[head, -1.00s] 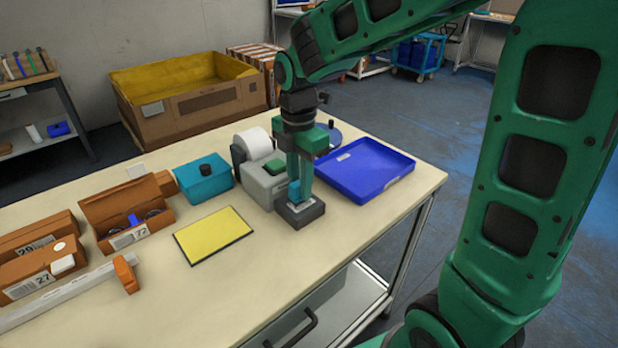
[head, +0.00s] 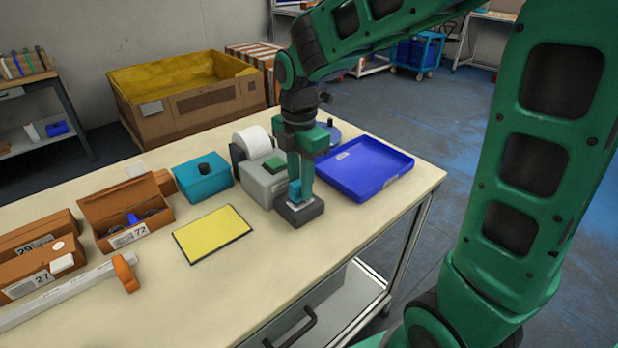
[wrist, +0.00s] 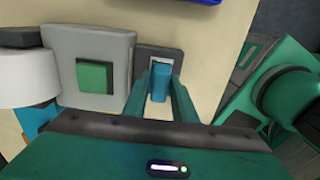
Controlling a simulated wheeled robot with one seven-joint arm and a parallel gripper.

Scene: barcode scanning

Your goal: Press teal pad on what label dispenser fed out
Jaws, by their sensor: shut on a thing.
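The label dispenser (head: 264,182) is a grey box with a white roll (head: 252,141) and a green top button (head: 275,163). A dark block (head: 300,215) stands at its front, with a small pale label (head: 303,206) on top. My gripper (head: 300,196) points down over this block and is shut on the teal pad (head: 294,190). In the wrist view the teal pad (wrist: 160,78) sits between the fingers, over the dark block (wrist: 158,53). The pad's lower face is hidden, so contact with the label cannot be told.
A blue tray (head: 363,168) lies right of the dispenser. A teal box with a black knob (head: 203,180) and a yellow mat (head: 212,234) lie to the left. Cardboard boxes (head: 126,212) and a long bar with an orange end (head: 125,272) are farther left. The front of the table is clear.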

